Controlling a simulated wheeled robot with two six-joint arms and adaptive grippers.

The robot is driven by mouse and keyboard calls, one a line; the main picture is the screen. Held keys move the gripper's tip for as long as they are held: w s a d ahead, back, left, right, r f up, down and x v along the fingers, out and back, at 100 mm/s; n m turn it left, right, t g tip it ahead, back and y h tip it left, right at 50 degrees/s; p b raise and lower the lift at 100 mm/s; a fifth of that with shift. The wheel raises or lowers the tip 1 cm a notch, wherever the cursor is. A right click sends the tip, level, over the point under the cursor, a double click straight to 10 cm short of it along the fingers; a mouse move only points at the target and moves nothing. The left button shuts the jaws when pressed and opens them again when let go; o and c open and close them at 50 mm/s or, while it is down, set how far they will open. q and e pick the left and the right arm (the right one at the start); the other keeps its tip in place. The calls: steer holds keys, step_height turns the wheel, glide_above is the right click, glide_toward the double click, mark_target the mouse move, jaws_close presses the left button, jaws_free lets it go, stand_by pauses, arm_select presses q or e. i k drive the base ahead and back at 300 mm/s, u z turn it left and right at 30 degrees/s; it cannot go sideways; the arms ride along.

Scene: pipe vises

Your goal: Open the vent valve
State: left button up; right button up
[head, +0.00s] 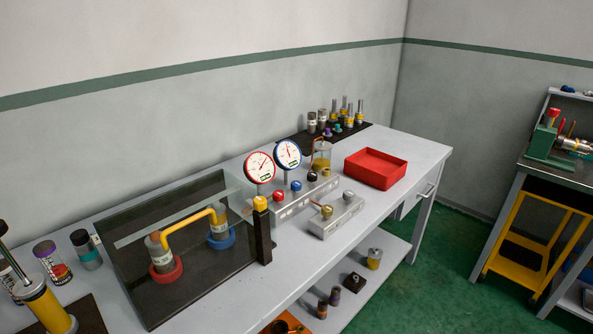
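A grey metal manifold block (300,200) stands on the bench, with a row of coloured knobs: red (278,196), blue (296,186) and black (312,176). A smaller grey block (336,214) with brass-coloured fittings (327,211) stands in front of it. Two round dial gauges, one red-rimmed (260,166) and one blue-rimmed (287,154), rise behind the manifold. I cannot tell which knob is the vent valve, or whether any valve is open. Neither of my grippers is in view.
A clear-fronted rig (130,262) with a yellow pipe (188,220) stands left of the manifold. A red tray (375,168) lies to the right. A dark rack (330,137) of cylinders stands behind. The grey bench (425,152) is bare at its right end.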

mark_target(313, 176)
steer(key=z, duration=1.55)
steer(key=i, duration=1.6)
steer(key=u, duration=1.6)
